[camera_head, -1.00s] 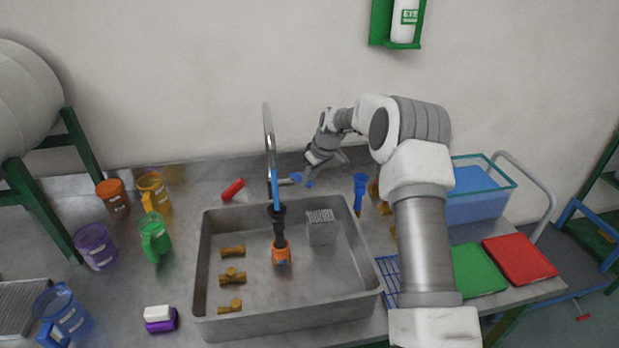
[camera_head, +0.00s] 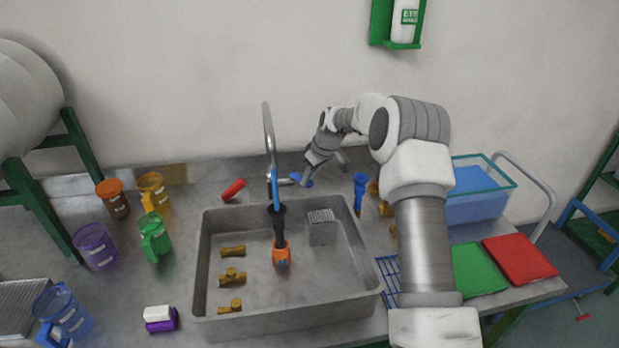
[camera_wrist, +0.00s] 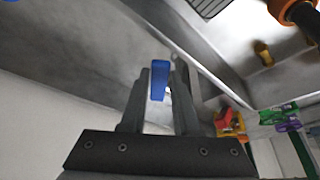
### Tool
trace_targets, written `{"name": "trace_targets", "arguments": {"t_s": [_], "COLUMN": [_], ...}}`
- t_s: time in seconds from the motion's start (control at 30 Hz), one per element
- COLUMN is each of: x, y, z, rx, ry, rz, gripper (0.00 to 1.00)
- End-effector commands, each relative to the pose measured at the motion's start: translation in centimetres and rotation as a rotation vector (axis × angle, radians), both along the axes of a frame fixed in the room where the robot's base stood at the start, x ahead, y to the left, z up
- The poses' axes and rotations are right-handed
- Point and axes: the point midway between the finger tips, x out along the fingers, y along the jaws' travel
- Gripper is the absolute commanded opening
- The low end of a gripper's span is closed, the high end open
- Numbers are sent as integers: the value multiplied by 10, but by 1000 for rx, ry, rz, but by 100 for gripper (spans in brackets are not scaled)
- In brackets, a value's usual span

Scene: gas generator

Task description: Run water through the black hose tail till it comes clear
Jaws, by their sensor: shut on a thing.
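My gripper (camera_head: 307,181) is behind the sink at the tap. In the wrist view its fingers (camera_wrist: 159,85) are shut on the blue tap lever (camera_wrist: 158,82); the lever also shows in the head view (camera_head: 300,179). The chrome spout (camera_head: 268,130) arches above the sink. A blue length (camera_head: 274,190) runs down from it to the black hose tail (camera_head: 279,228), which hangs over the basin with an orange end (camera_head: 281,254). I cannot tell whether the blue length is hose or water, or whether water leaves the orange end.
The grey sink (camera_head: 205,270) holds several brass fittings (camera_head: 232,277) and a grey strainer box (camera_head: 321,228). Coloured jugs (camera_head: 155,237) stand left. A blue upright tool (camera_head: 360,194) and a blue tub (camera_head: 478,205) are to the right. A red piece (camera_head: 232,190) lies behind the sink.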

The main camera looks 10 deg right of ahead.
Motion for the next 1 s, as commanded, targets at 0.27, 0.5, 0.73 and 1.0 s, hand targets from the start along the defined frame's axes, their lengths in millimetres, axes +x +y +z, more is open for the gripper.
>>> {"name": "trace_targets", "arguments": {"t_s": [0.27,0.5,0.73,1.0], "x": [0,0,-2,-7], "y": [0,0,3,14], "z": [0,0,-1,-1], "rx": [0,0,-1,-2], "ry": [0,0,-1,-2], "rz": [0,-1,-49,-218], "gripper": [0,0,0,0]}}
